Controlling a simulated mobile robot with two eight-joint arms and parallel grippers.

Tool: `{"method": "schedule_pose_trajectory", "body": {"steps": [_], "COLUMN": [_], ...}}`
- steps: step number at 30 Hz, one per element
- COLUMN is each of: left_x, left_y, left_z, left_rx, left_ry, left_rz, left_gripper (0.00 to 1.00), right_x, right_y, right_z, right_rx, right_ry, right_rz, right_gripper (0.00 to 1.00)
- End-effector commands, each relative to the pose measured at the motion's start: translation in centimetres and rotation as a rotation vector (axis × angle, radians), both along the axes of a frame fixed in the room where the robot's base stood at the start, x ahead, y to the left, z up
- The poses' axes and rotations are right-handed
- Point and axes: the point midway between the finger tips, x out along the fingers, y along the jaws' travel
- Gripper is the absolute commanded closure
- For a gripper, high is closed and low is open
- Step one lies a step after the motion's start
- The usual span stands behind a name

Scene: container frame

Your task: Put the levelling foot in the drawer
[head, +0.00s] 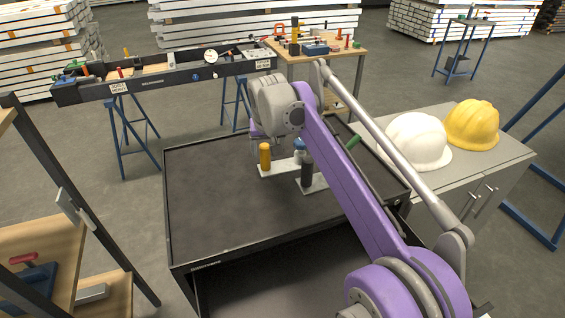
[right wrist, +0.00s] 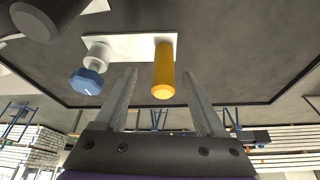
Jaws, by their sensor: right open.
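The frames do not make clear which piece is the levelling foot. An orange upright cylinder (head: 265,157) stands at the left end of a white plate (head: 279,169) on the dark cart top. A blue knob (head: 299,146) on a pale stem is beside it, and a black cylinder (head: 307,173) stands nearer. My right gripper (right wrist: 160,103) is open; in the right wrist view the orange cylinder (right wrist: 164,70) shows between its fingers, not gripped. The blue knob (right wrist: 87,82) is left of the fingers. The dark drawer (head: 270,290) shows below the cart's front edge, partly hidden by my arm.
The cart top (head: 215,200) is clear at left and front, with a raised rim. A green handle (head: 352,142) lies at its right. A cabinet at right bears a white helmet (head: 416,141) and a yellow helmet (head: 472,124). A wooden-shelved rack (head: 50,240) stands at left.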

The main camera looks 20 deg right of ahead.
Motion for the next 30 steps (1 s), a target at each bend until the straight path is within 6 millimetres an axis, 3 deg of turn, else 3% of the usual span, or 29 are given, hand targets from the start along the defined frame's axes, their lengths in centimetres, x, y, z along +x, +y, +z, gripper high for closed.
{"method": "schedule_pose_trajectory", "body": {"steps": [4,11,23,24,30], "left_x": [0.0,0.0,0.0,0.0,0.0], "left_y": [0.0,0.0,0.0,0.0,0.0], "left_z": [-0.4,-0.4,-0.4,-0.4,-0.4], "left_rx": [0.0,0.0,0.0,0.0,0.0], "left_ry": [0.001,0.001,0.001,0.001,0.001], "left_rz": [0.0,0.0,0.0,0.0,0.0], "left_gripper": [0.5,0.5,0.5,0.5,0.5], "right_x": [0.8,0.9,0.9,0.9,0.9], "right_y": [-0.1,-0.2,-0.2,-0.2,-0.2], "right_z": [-2.1,-2.3,-2.3,-2.3,-2.3], "right_rx": [0.0,0.0,0.0,0.0,0.0], "right_ry": [0.0,0.0,0.0,0.0,0.0], "right_rz": [-0.001,-0.001,-0.001,-0.001,-0.001], "right_gripper": [0.28,0.28,0.96,1.0,1.0]}}
